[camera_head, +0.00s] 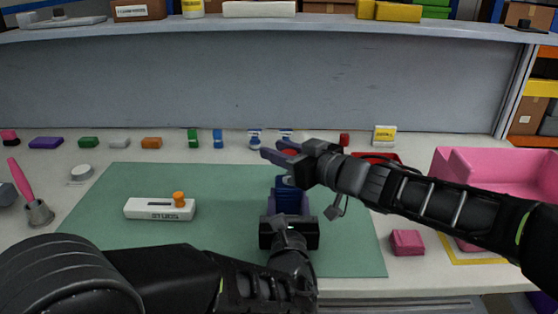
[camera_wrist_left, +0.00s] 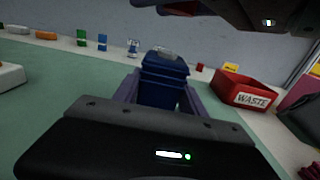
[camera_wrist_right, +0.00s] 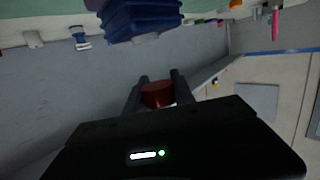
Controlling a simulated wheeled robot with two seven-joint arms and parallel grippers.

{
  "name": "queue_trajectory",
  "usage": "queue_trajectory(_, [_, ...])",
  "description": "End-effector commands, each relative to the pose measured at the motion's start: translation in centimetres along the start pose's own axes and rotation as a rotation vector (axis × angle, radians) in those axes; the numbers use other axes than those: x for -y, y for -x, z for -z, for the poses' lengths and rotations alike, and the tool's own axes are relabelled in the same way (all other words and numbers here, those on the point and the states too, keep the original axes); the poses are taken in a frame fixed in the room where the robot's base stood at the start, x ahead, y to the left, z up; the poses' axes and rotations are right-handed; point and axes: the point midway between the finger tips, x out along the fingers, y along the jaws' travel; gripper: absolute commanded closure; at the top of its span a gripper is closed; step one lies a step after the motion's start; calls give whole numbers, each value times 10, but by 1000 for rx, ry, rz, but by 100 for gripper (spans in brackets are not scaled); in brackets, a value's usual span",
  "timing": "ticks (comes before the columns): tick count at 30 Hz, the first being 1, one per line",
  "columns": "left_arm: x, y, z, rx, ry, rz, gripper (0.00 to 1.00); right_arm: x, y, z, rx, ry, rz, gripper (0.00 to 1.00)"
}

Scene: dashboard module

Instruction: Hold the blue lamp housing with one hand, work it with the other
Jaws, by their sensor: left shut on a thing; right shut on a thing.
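The blue lamp housing (camera_head: 287,183) stands above the green mat in the middle of the head view, with a light piece at its top. In the left wrist view the ribbed blue housing (camera_wrist_left: 163,82) sits between both fingers of my left gripper (camera_head: 288,205), which is shut on it. My right gripper (camera_head: 273,148) reaches in from the right, just above and beyond the housing, fingers pointing left. In the right wrist view it is shut on a dark red round piece (camera_wrist_right: 157,94). The housing (camera_wrist_right: 140,18) shows apart from that piece, at the top edge.
A white box with an orange knob (camera_head: 160,208) lies on the green mat (camera_head: 100,220). A red waste bin (camera_wrist_left: 245,90) stands right of the housing, partly behind my right arm. A pink bin (camera_head: 480,170) and pink block (camera_head: 407,242) are at the right. Small coloured parts line the back.

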Motion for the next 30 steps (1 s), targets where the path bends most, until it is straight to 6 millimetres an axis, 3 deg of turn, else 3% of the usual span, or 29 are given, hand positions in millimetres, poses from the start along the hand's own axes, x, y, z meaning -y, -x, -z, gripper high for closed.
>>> queue_trajectory(6, [0, 0, 0, 0, 0, 0, 100, 0, 2, 16, -1, 0, -1, 100])
queue_trajectory(15, [0, 0, 0, 0, 0, 0, 100, 0, 3, 17, 0, -1, -2, 100])
queue_trajectory(16, [0, 0, 0, 0, 0, 0, 49, 0, 3, 17, 0, -1, -2, 100])
queue_trajectory(24, [0, 0, 0, 0, 0, 0, 27, 0, 3, 17, 0, -1, -2, 100])
queue_trajectory(30, [0, 0, 0, 0, 0, 0, 26, 0, 3, 17, 0, -1, -2, 100])
